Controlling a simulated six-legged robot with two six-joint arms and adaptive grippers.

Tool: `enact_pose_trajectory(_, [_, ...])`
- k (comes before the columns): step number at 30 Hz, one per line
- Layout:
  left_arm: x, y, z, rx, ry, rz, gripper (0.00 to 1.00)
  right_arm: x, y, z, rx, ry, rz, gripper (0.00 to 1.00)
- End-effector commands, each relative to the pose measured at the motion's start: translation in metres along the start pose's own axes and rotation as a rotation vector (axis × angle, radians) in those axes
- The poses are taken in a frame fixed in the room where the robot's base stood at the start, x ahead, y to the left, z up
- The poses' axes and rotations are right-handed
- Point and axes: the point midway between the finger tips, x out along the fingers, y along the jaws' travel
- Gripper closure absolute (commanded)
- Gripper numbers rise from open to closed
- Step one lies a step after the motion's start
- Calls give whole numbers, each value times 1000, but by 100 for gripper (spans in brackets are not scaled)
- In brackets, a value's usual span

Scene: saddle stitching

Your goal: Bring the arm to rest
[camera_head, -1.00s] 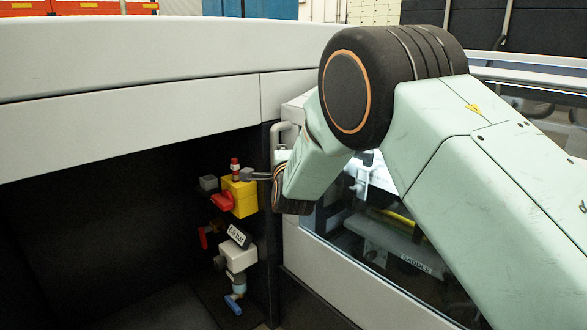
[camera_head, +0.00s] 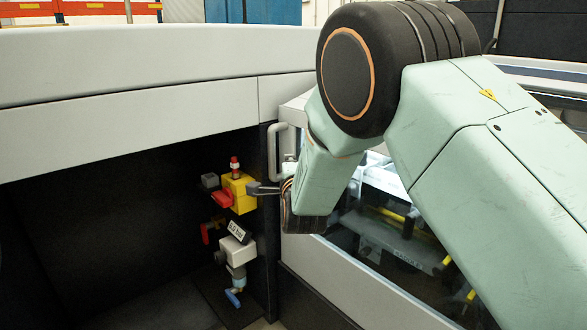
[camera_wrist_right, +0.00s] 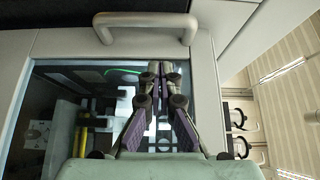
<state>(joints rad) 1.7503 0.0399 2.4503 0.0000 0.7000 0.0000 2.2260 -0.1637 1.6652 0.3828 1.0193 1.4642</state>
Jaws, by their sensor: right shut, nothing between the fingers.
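My right arm reaches in from the right in the head view. Its gripper (camera_head: 262,189) is small there, just right of a yellow box with a red handle (camera_head: 239,190); I cannot tell from this view whether they touch. In the right wrist view the gripper (camera_wrist_right: 158,72) has its fingers together with nothing between them. It points toward a light frame with a grey bar handle (camera_wrist_right: 146,22), and a glass window lies behind the fingers. My left gripper does not show in any view.
A white unit with a tag (camera_head: 237,250) and a blue lever (camera_head: 232,298) sit below the yellow box in a dark recess. A white panel (camera_head: 130,115) runs above the recess. A glazed door (camera_head: 375,215) stands behind my arm.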

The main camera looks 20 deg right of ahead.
Motion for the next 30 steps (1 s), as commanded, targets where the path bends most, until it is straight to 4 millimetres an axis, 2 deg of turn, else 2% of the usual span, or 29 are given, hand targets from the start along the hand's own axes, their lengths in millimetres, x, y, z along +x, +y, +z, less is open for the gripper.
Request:
enact_pose_trajectory(3, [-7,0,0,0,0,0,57,-19,-2,1,-2,-1,1,100])
enact_pose_trajectory(9, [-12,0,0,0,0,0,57,-43,-2,1,-1,-2,-1,100])
enact_pose_trajectory(17, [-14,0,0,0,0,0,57,-52,-1,0,-8,0,-2,100])
enact_pose_trajectory(21, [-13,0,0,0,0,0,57,-52,4,0,-135,-7,18,100])
enact_pose_trajectory(23, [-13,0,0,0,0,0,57,-55,13,1,-251,-23,50,100])
enact_pose_trajectory(26, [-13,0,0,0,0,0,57,-69,40,0,-491,-76,137,100])
enact_pose_trajectory(29, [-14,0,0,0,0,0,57,-91,80,-8,-731,-157,249,100])
enact_pose_trajectory(30, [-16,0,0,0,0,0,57,-104,100,-13,-824,-200,303,100])
